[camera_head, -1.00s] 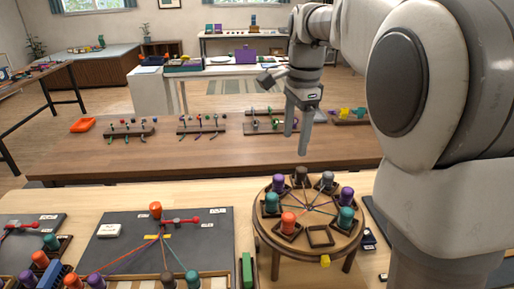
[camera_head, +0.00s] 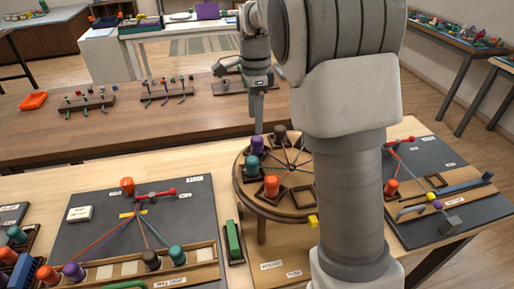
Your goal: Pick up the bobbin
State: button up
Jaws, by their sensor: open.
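Several bobbins stand around the round wooden braiding stand: a purple bobbin (camera_head: 257,146), a brown bobbin (camera_head: 280,138), a teal bobbin (camera_head: 251,165) and an orange bobbin (camera_head: 271,187). Cords run from them to the middle of the stand (camera_head: 243,199). An empty square holder (camera_head: 301,197) is right of the orange one. My arm hides the stand's right part. My gripper (camera_head: 259,122) points down, open and empty, its visible fingertip just above the purple bobbin in the picture. I cannot tell the depth gap. The second finger is hard to make out. Which bobbin is meant is not shown.
A dark board (camera_head: 100,225) with cords and a rack of bobbins lies at left. A green block (camera_head: 233,240) sits beside the stand. Another dark board (camera_head: 440,200) is at right. A brown table (camera_head: 60,135) with small racks (camera_head: 88,104) stands behind.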

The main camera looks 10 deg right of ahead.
aim_at(257, 138)
jog(key=f, duration=0.7)
jog(key=shift+s+d+f+b, duration=0.2)
jog(key=shift+f+b, duration=0.05)
jog(key=shift+b, duration=0.15)
grip_shut()
